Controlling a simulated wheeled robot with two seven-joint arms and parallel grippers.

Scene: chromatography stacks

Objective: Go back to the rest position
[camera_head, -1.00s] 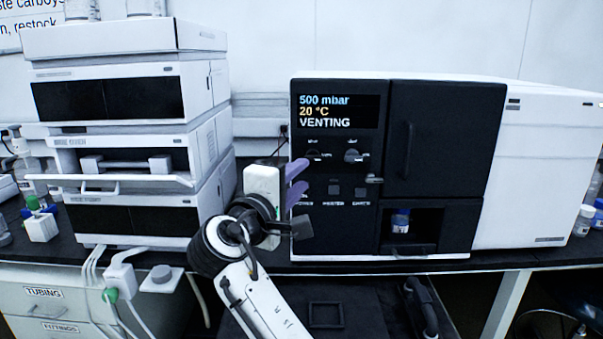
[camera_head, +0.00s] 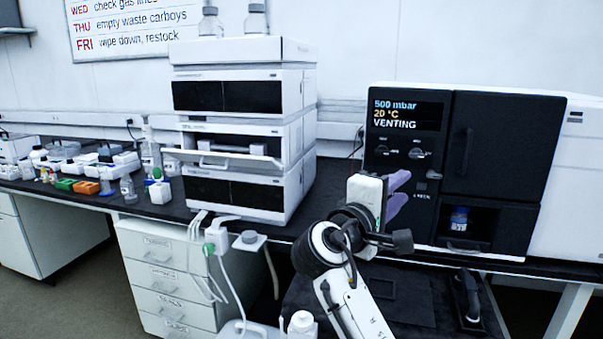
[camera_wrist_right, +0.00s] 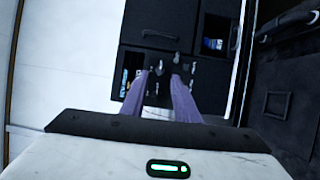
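My right gripper (camera_head: 403,192) reaches up in front of the dark-fronted vacuum oven. Its two purple fingers stand apart with nothing between them. The wrist view also shows this gripper (camera_wrist_right: 161,78), its fingers pointing toward the oven's dark front (camera_wrist_right: 155,32). In the head view the oven (camera_head: 503,150) stands at the right of the bench. Its display (camera_head: 407,114) reads 500 mbar, 20 °C, VENTING, and its upper door looks shut. My gripper hides part of the lower control panel. Whether it touches the panel cannot be told. My left gripper is in neither view.
A white instrument stack (camera_head: 243,130) with bottles on top stands left of the oven. Small bottles and orange and green racks (camera_head: 86,187) crowd the bench at left. Drawers (camera_head: 165,275), hanging tubing and a white-capped bottle (camera_head: 302,323) lie below. Floor at lower left is clear.

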